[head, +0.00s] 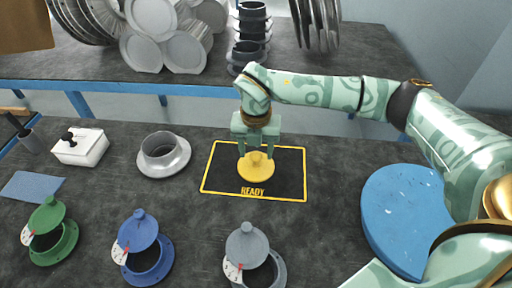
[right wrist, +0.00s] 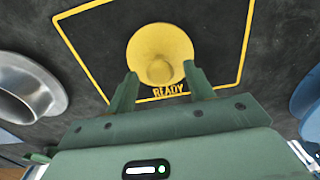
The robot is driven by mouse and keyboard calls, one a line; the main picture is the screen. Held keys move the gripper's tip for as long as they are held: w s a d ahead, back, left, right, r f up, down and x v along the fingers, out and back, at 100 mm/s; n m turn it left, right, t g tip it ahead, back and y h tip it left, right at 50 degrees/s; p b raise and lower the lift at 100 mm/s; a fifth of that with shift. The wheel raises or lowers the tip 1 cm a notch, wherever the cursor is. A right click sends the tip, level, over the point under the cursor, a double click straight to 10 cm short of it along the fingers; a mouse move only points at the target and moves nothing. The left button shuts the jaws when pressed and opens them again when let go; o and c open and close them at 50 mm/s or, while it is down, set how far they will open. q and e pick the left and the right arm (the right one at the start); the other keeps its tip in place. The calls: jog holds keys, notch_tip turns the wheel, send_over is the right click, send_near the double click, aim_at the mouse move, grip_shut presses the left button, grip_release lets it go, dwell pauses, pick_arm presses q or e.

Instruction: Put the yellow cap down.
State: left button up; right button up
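The yellow cap (head: 257,171) sits on the black mat (head: 219,182) with the yellow border and the word READY, knob up. It also shows in the right wrist view (right wrist: 160,42). My right gripper (head: 257,154) is just above the cap, pointing down. Its two fingers are spread on either side of the knob, with a gap on each side in the right wrist view (right wrist: 160,72), so it is open and holds nothing. My left gripper is not in view.
Green (head: 50,215), blue (head: 138,228) and grey (head: 247,240) capped ports stand along the front. A metal flange ring (head: 164,156) is left of the mat. A blue round piece (head: 400,215) lies at the right. A white box (head: 80,148) and blue cloth (head: 32,186) are at the left.

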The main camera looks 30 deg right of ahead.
aim_at(256, 154)
pick_arm(q)
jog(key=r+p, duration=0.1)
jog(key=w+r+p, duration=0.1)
jog(key=p, duration=0.1)
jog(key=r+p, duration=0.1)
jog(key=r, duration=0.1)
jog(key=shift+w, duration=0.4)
pick_arm(e)
notch_tip(256, 154, up, 13)
jog(key=shift+f, duration=0.15)
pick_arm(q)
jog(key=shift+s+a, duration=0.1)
pick_arm(e)
jog(key=shift+f, duration=0.1)
